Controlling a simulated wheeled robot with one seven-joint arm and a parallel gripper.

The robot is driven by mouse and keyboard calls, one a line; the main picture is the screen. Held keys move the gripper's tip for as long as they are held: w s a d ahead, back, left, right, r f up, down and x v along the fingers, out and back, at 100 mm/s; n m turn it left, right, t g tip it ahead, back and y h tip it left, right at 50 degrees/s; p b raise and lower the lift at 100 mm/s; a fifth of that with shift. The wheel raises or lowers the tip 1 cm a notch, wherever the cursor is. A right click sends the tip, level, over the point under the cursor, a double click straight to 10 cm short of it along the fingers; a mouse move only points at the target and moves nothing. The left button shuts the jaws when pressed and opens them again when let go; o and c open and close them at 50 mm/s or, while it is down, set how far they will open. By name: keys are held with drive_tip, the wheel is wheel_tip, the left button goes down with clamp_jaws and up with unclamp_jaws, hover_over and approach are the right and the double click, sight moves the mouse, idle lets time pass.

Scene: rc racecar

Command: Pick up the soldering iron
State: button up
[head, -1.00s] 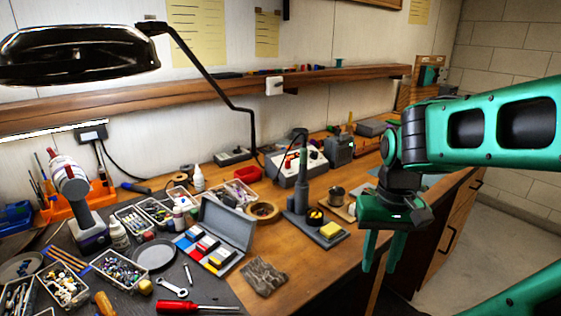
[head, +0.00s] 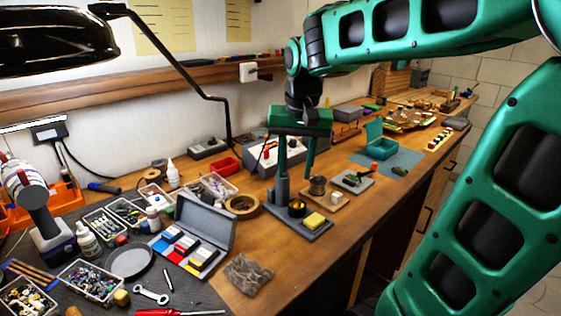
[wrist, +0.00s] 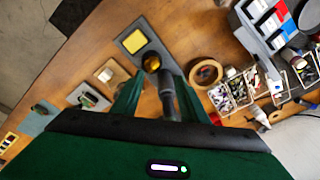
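The soldering iron (head: 282,188) stands upright in its grey stand (head: 313,234), which also carries a yellow sponge (head: 314,220). My gripper (head: 296,174) is directly above and around the iron's upper end, fingers pointing down. The gripper body and fingers hide part of the handle in the head view. In the wrist view, the grey iron (wrist: 167,98) shows between the two spread green fingers (wrist: 158,88), nearer the right one. Gaps show on both sides of it, so the gripper looks open. I cannot tell whether the right finger touches it.
A solder spool (head: 317,186) stands on a small wooden block right of the stand. A tape roll (head: 241,205) and grey case (head: 205,222) lie left. A soldering station (head: 262,155) is behind. Bare wooden bench (head: 285,265) lies in front.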

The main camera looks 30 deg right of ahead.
drive_tip(key=w+r+m, duration=0.2)
drive_tip(key=r, duration=0.1)
drive_tip(key=w+d+r+m+g, duration=0.1)
drive_tip(key=w+r+m, duration=0.1)
drive_tip(key=w+r, duration=0.1)
drive_tip(key=w+r+m, duration=0.1)
drive_tip(key=w+r, duration=0.1)
drive_tip(key=r, duration=0.2)
drive_tip(key=shift+w+d+r+m+g, duration=0.2)
drive_tip(key=shift+r+m+g, duration=0.1)
drive_tip(key=shift+m, duration=0.1)
drive_tip(key=shift+f, duration=5.25)
clamp_jaws()
